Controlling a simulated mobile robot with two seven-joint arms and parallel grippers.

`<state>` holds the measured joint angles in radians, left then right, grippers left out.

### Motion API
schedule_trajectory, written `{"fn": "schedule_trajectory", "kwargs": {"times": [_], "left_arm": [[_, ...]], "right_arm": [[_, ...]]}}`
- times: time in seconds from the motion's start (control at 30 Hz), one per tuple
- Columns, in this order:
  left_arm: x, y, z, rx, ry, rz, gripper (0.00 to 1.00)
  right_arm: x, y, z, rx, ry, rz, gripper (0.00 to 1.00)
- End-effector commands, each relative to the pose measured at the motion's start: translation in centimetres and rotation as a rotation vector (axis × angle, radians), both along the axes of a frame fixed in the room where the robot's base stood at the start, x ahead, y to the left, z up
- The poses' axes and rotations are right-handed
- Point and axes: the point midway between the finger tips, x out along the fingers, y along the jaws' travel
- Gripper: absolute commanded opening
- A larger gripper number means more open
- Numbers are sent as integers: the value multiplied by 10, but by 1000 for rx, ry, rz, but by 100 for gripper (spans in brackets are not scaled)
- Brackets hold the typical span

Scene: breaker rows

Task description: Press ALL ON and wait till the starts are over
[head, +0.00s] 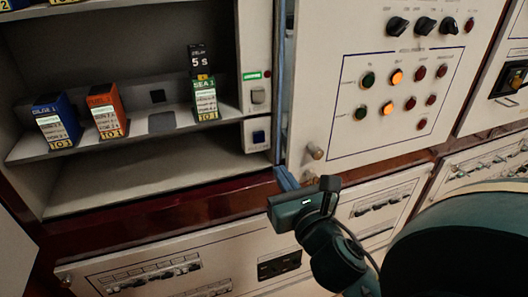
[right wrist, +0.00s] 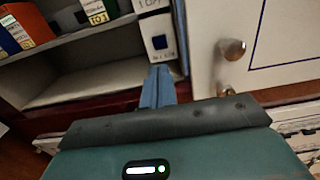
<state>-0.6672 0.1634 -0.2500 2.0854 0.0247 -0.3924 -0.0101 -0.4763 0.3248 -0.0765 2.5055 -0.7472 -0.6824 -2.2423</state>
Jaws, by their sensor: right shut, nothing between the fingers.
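A strip above the pale button glows green (head: 253,75). Blue (head: 57,120), orange (head: 106,110) and green (head: 205,99) breakers stand on the shelf.
A small dark display (head: 198,58) above the green breaker reads "5 s". The white panel (head: 335,120) to the right has dark knobs and several round lamps, two lit orange. A round metal knob (head: 315,152) sticks out near my gripper. The lower shelf is empty.

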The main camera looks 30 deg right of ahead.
Motion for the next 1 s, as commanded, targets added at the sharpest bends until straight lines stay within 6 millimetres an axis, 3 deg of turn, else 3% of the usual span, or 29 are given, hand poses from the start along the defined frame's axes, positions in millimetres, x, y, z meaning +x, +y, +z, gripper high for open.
{"fn": "schedule_trajectory", "kwargs": {"times": [0.13, 0.23, 0.5, 0.7, 1.0], "left_arm": [[3, -6, -8, -12, -29, -17, 54], [2, -9, 7, -13, -35, -30, 54], [0, -5, 5, -2, -22, -27, 54], [0, 0, 1, 8, -14, -19, 54], [1, -1, 2, 1, -12, -9, 54]], "right_arm": [[21, -5, -4, -2, -7, 0, 0], [43, -11, 3, 0, -2, -3, 0], [90, -22, 1, 2, 0, -2, 0], [105, -26, 0, 1, 1, -2, 0], [107, -26, -1, 0, 2, -1, 0]]}}
